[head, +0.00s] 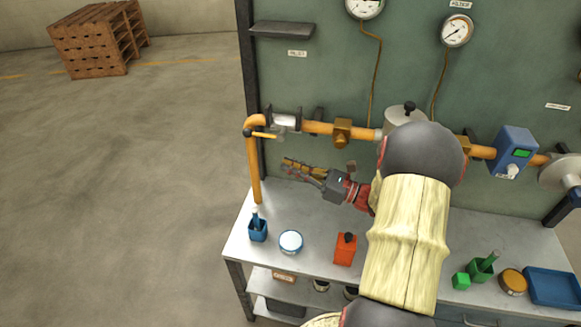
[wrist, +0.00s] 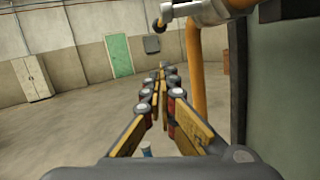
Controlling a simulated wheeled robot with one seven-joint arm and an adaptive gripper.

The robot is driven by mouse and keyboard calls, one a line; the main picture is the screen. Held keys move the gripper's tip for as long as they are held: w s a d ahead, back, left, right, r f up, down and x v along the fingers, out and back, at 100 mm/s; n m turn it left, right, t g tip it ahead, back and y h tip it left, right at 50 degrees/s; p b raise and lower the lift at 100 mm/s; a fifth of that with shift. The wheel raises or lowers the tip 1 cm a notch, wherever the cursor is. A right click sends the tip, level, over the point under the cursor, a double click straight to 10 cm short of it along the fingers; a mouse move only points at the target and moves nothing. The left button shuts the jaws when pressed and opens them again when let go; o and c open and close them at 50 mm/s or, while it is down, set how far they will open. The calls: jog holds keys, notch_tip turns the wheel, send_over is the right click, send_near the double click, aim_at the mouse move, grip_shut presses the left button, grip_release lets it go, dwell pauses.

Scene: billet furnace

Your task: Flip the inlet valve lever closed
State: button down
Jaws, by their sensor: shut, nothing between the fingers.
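The inlet valve (head: 284,121) is a pale metal body in the orange pipe, near the pipe's left bend. Its lever (head: 264,135) is yellow with a dark ball at the left end, and it lies nearly level, pointing left along the pipe. In the wrist view the valve (wrist: 198,12) is at the top edge and the lever's dark ball (wrist: 158,22) hangs at its left. My gripper (head: 287,163) is shut and empty, below and slightly right of the lever, apart from it. Its fingertips (wrist: 161,68) point forward, below the ball in the wrist view.
The orange pipe (head: 254,175) drops to the bench on the left. A blue cup (head: 257,230), a round blue-white tin (head: 291,241) and a red container (head: 345,250) stand on the bench (head: 315,222). The dark green panel (head: 300,80) is close behind. Open floor lies left.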

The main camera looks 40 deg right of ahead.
aim_at(262, 135)
jog(key=w+a+r+b, duration=0.2)
jog(key=w+a+r, duration=0.2)
jog(key=w, duration=0.4)
jog(key=shift+a+r+b, duration=0.2)
jog(key=shift+r+b, duration=0.05)
jog(key=shift+b, duration=0.15)
jog(key=shift+r, duration=0.1)
jog(key=shift+w+p, duration=0.1)
jog(key=shift+p, duration=0.2)
